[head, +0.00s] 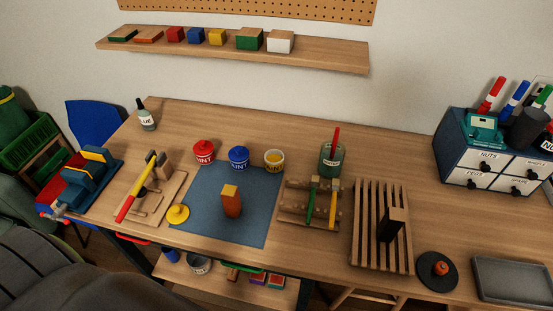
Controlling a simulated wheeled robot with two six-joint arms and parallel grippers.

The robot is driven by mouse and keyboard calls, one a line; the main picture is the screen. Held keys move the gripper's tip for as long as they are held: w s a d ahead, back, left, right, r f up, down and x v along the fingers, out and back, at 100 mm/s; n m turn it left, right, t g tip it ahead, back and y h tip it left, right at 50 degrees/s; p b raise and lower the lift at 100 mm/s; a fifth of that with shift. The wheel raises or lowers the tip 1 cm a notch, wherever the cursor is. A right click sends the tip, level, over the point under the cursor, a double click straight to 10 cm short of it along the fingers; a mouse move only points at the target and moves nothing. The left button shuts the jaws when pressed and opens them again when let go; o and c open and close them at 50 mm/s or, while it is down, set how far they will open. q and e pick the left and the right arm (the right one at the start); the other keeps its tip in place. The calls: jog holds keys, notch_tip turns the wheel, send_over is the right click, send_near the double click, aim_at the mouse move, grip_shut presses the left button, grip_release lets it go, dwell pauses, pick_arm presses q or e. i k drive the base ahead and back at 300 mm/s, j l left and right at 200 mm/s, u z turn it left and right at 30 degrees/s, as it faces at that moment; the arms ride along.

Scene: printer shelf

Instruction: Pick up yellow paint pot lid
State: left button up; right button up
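The yellow paint pot lid (178,214) is a round yellow disc with a small knob on top. It lies knob up at the left edge of the blue mat (205,225), beside the wooden tool rack. The yellow paint pot (274,167) stands open behind the mat, with yellow paint showing inside. Neither of my grippers is in view.
Lidded red (204,152) and blue (239,159) paint pots stand left of the open pot. An orange-brown block (231,201) stands upright on the mat. A wooden rack with a hammer (138,185) is left of the lid. The mat's front is clear.

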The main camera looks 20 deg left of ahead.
aim_at(177, 214)
jog(key=u, duration=1.7)
